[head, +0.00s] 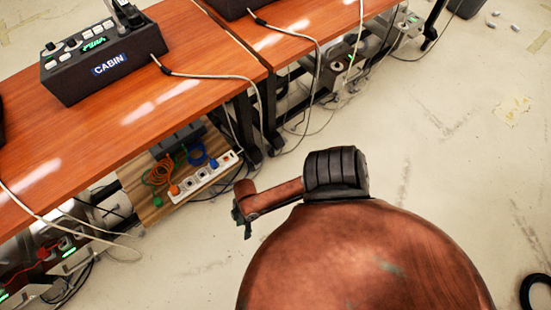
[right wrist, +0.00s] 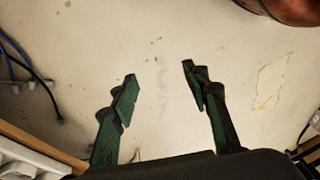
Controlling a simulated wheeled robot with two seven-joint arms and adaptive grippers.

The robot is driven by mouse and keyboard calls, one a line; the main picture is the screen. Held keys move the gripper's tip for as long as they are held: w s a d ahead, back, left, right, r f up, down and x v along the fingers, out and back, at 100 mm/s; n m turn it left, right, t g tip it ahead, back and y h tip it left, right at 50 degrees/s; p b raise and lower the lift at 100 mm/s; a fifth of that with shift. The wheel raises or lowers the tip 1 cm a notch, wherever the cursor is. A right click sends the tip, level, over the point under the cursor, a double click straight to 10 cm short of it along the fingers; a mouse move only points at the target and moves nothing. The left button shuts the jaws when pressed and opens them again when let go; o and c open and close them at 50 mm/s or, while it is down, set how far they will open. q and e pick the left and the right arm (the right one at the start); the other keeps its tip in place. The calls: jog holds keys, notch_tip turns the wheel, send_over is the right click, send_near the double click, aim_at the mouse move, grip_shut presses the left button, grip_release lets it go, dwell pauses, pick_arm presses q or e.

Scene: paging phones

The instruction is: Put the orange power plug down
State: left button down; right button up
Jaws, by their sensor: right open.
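The orange power plug (head: 174,190) is at the left end of a white power strip (head: 203,177) on a low wooden shelf under the desk. It seems to sit on or in the strip; I cannot tell how firmly. An orange cable (head: 159,172) is coiled behind it. My right gripper (head: 241,224) is just right of the strip, apart from the orange plug. In the right wrist view my right gripper (right wrist: 160,84) has its two green fingers spread, with only floor between them. The orange plug does not show there. My left gripper is not in view.
A blue plug (head: 213,163) is at the strip's right end. The desk (head: 150,100) carries a black CABIN console (head: 104,57); cables hang over its edge. Desk legs and equipment stand below. Pale floor (head: 440,130) to the right is mostly clear.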

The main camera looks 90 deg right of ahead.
jog(key=s+a+r+m+h, duration=0.1)
jog(key=s+r+m, duration=0.2)
jog(key=s, duration=0.5)
jog(key=s+a+r+m, duration=0.2)
jog(key=s+r, duration=0.4)
jog(key=s, duration=0.1)
jog(key=shift+s+m+t+h, duration=0.4)
jog(key=shift+r, duration=0.1)
jog(key=shift+c, duration=0.5)
